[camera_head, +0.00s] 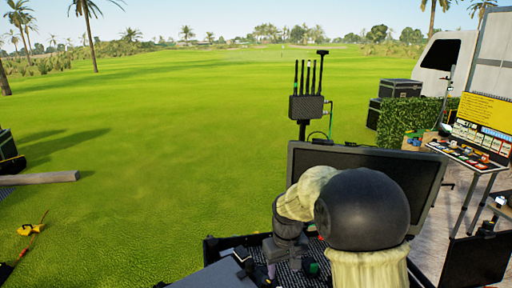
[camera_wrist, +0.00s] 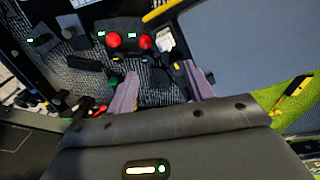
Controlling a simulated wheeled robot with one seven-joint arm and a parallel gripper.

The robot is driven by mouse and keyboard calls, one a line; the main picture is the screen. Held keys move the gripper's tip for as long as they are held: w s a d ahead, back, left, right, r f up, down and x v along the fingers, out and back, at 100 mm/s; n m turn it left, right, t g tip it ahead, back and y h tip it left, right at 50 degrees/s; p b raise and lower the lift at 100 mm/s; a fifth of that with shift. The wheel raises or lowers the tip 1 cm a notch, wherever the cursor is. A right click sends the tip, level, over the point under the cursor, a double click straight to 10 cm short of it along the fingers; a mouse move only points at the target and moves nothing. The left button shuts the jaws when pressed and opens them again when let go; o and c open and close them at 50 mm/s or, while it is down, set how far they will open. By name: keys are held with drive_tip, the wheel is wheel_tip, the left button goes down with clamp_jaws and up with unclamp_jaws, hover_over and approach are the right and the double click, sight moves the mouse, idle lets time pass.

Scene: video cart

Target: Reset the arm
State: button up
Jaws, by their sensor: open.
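My gripper (camera_wrist: 162,84) is open, with its two pale purple fingers apart in the wrist view. I see nothing held between them. Beyond the fingers is the dark textured cart top (camera_wrist: 85,75), with small gear on it. In the head view my arm, with a cream cover and a large black round joint, reaches over the cart (camera_head: 225,243) and hides much of it. My gripper end (camera_head: 287,262) is low over the cart top there, partly hidden by the arm.
A dark monitor (camera_head: 425,165) stands behind my arm. An antenna unit (camera_head: 306,107) rises on a pole beyond it. A table (camera_head: 470,152) with small items, a hedge (camera_head: 400,118) and black cases (camera_head: 400,88) are at right. A device with red knobs (camera_wrist: 122,31) lies beyond the fingers. Open grass fills the left.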

drive_tip(key=s+d+m+t, duration=0.15)
drive_tip(key=s+d, duration=0.25)
drive_tip(key=s, duration=0.5)
drive_tip(key=s+d+m+t, duration=0.15)
drive_tip(key=s+d, duration=0.25)
drive_tip(key=s, duration=0.4)
wheel_tip(320, 180, down, 12)
drive_tip(key=m+g+b, duration=0.1)
drive_tip(key=b, duration=1.1)
drive_tip(key=shift+s+f, duration=0.15)
drive_tip(key=shift+s, duration=0.2)
drive_tip(key=shift+a, duration=0.1)
